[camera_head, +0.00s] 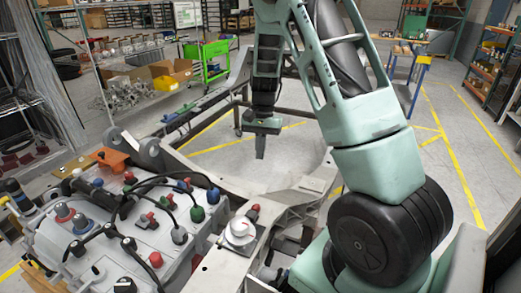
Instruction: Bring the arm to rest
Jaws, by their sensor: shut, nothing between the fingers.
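My gripper (261,145) hangs at the end of my raised green arm, pointing down near the middle of the picture. Its fingers are shut together and hold nothing. It is over the open space of the chassis fixture frame (309,186), apart from everything near it. My arm covers much of the right half of the view.
A grey panel (147,229) with several coloured connectors, knobs and black cables lies at the lower left. A white round knob (240,231) is right of it. A green cart (208,60), metal shelves and a blue table (404,48) stand farther back. Yellow-lined floor shows at right.

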